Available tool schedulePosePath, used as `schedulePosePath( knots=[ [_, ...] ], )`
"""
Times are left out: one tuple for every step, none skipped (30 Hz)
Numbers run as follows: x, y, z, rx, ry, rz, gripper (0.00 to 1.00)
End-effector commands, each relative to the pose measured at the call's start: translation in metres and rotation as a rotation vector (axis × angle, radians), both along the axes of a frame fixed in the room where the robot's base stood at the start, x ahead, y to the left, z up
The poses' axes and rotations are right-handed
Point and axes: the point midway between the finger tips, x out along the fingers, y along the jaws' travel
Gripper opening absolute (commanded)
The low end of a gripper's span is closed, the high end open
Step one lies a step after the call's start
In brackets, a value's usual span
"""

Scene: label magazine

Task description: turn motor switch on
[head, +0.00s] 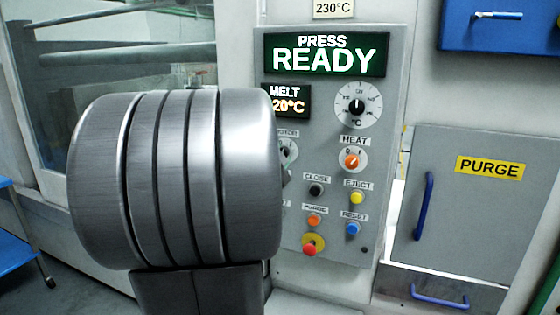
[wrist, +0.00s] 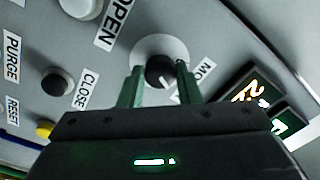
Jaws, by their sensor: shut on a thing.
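The motor switch (wrist: 160,68) is a black knob on a round white plate, beside a label of which only "MO" shows in the wrist view. My gripper (wrist: 158,70) has its two green fingers on either side of this knob and is shut on it. A pale mark on the knob points down and slightly right in the wrist view. In the head view the motor switch plate (head: 288,150) is mostly hidden behind my grey arm, and its setting cannot be read there.
The grey control panel (head: 330,225) also bears a heat knob (head: 352,161), a temperature dial (head: 357,106), several push buttons and a red stop button (head: 309,249). The display (head: 326,54) reads PRESS READY. A purge door (head: 480,205) with a blue handle is at the right.

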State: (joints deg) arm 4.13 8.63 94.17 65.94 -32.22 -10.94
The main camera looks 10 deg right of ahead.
Motion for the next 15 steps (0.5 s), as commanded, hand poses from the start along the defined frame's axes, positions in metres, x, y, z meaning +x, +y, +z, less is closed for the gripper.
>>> schedulePosePath(
  knots=[
    [-0.0001, -0.0001, -0.0015, 0.024, -0.016, 0.0, 0.08],
    [-0.0001, 0.0, -0.0014, 0.037, -0.026, 0.001, 0.08],
    [-0.0001, 0.0, -0.0012, 0.054, -0.038, 0.001, 0.08],
    [-0.0001, 0.0, -0.0011, 0.065, -0.044, 0.0, 0.08],
    [-0.0001, 0.0001, -0.0011, 0.077, -0.052, 0.001, 0.08],
    [-0.0001, 0.0001, -0.0011, 0.09, -0.061, 0.0, 0.08],
    [-0.0001, 0.0001, -0.0011, 0.098, -0.067, 0.001, 0.08],
    [-0.0001, 0.0001, -0.0011, 0.106, -0.071, 0.0, 0.08],
    [-0.0002, 0.0001, -0.001, 0.116, -0.077, 0.0, 0.08],
    [-0.0001, 0.0001, -0.0009, 0.122, -0.081, 0.001, 0.08],
    [-0.0001, 0.0001, -0.0009, 0.126, -0.084, 0.001, 0.08],
    [-0.0001, 0.0002, -0.0008, 0.132, -0.088, 0.001, 0.08],
    [-0.0001, 0.0001, -0.0008, 0.134, -0.09, 0.0, 0.08],
    [-0.0001, 0.0001, -0.0008, 0.137, -0.092, 0.0, 0.08],
    [-0.0002, 0.0001, -0.0006, 0.14, -0.094, 0.0, 0.08]
  ],
)
